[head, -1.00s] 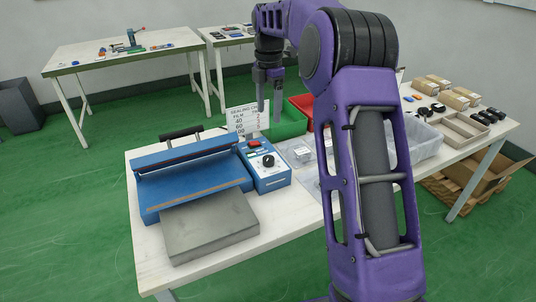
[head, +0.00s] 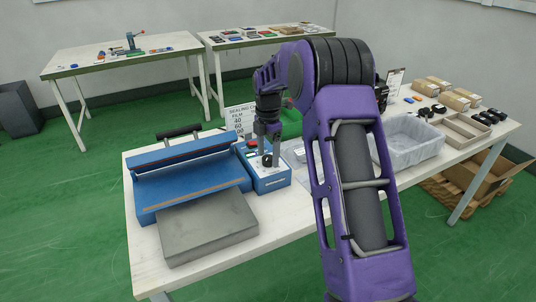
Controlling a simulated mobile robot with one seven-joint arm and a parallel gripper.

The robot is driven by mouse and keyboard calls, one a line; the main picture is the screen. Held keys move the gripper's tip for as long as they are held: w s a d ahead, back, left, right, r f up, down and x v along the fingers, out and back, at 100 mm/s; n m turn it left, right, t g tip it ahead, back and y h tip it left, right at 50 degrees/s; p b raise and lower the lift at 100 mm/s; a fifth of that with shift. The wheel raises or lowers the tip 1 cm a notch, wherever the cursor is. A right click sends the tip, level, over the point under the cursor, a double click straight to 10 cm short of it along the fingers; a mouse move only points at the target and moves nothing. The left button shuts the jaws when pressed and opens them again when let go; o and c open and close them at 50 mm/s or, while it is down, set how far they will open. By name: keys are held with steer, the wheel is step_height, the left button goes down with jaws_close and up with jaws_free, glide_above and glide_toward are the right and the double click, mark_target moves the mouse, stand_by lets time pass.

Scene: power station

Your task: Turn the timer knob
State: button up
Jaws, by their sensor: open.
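The timer knob (head: 267,160) is a dark round dial on the sloped top of the blue and white control box (head: 271,181), at the right end of a blue sealing machine (head: 190,168). My gripper (head: 268,161) points down at the knob, its fingers overlapping it in the head view. The jaws are open. The fingers partly hide the knob, and I cannot tell whether they touch it or stand around it.
A grey block (head: 207,228) sits in front of the sealer. A sealing chart sign (head: 239,118) stands behind the control box. The table's front left corner is bare.

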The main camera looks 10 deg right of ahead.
jaws_close()
stand_by(0.4)
steer(key=shift+r, duration=0.1)
